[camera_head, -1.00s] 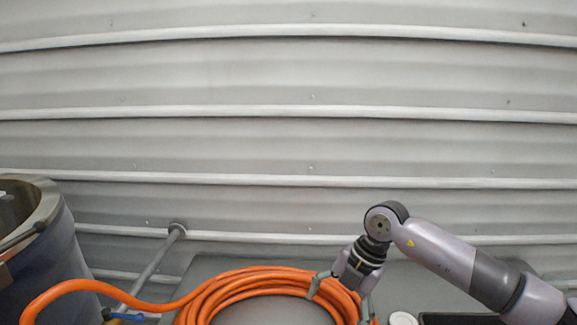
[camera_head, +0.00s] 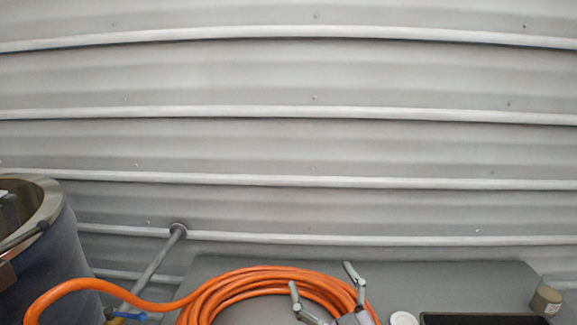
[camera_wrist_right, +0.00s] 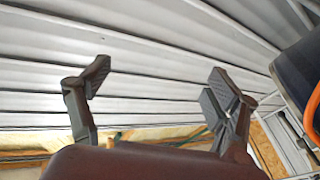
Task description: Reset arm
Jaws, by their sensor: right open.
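My right gripper (camera_head: 324,287) is low in the head view, in front of the right part of the coiled orange hose (camera_head: 232,278). Its two fingers point up and stand wide apart, with nothing between them. In the right wrist view the open gripper (camera_wrist_right: 155,86) faces the ribbed wall (camera_wrist_right: 150,55), and the gap between its fingers is empty. Most of my right arm is out of the head view. My left gripper is not in view.
The hose coil lies on a grey surface (camera_head: 450,280). A large drum (camera_head: 50,255) stands at the left, with a grey rod (camera_head: 155,265) beside it. A white round lid (camera_head: 403,318), a dark tray (camera_head: 480,318) and a small brown object (camera_head: 546,301) are at the right.

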